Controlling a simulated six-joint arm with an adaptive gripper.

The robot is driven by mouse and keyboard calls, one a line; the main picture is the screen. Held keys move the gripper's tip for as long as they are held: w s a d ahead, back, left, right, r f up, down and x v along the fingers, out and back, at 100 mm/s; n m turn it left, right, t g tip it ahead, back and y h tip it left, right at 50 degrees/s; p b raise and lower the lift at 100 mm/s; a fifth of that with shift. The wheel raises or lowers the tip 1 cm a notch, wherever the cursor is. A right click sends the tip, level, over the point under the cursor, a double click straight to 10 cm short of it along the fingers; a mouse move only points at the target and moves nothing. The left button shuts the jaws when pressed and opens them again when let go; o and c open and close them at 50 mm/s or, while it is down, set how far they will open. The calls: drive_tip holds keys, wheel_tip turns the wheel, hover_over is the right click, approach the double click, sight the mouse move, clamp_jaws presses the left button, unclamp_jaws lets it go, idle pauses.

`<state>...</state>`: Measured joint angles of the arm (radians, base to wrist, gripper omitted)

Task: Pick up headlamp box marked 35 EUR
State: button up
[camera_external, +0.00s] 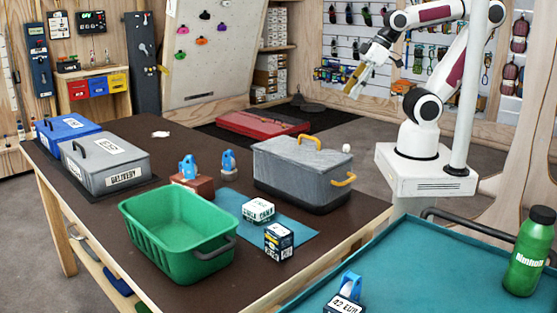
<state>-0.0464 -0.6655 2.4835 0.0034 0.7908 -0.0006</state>
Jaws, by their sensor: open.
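A small dark box with a white top label (279,241) stands near the front edge of the brown table, on the corner of a blue mat. It may be the headlamp box, but its print is too small to read. A white box with dark lettering (258,210) sits just behind it on the mat. My gripper (356,82) is raised high at the upper right, far behind and above the table. It is open, with nothing visible in it.
On the brown table (100,215) are a green crate (180,240) left of the boxes, a grey toolbox with yellow handles (305,172) behind them, and blue devices (188,168). Grey and blue cases stand far left. A teal cart (430,265) holds a green bottle (528,250) and a 42 EUR label (344,303).

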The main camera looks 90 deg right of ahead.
drive_tip(key=w+a+f+n+t+y, duration=0.1)
drive_tip(key=w+a+f+n+y, duration=0.15)
drive_tip(key=w+a, duration=0.8)
drive_tip(key=w+a+f+n+t+y, duration=0.15)
drive_tip(key=w+a+f, duration=0.25)
drive_tip(key=w+a, duration=0.65)
drive_tip(key=n+t+y, duration=0.2)
drive_tip(key=n+y, duration=0.2)
drive_tip(key=y, duration=0.1)
approach(279, 242)
drive_tip(key=shift+w+d+f+g, duration=0.25)
drive_tip(key=shift+w+d+f, duration=0.3)
drive_tip(key=shift+w+d, duration=0.4)
drive_tip(key=shift+d+f+m+h, duration=0.3)
drive_tip(key=shift+d+f, duration=0.05)
drive_tip(key=shift+f, duration=0.05)
drive_tip(key=shift+x, duration=1.35)
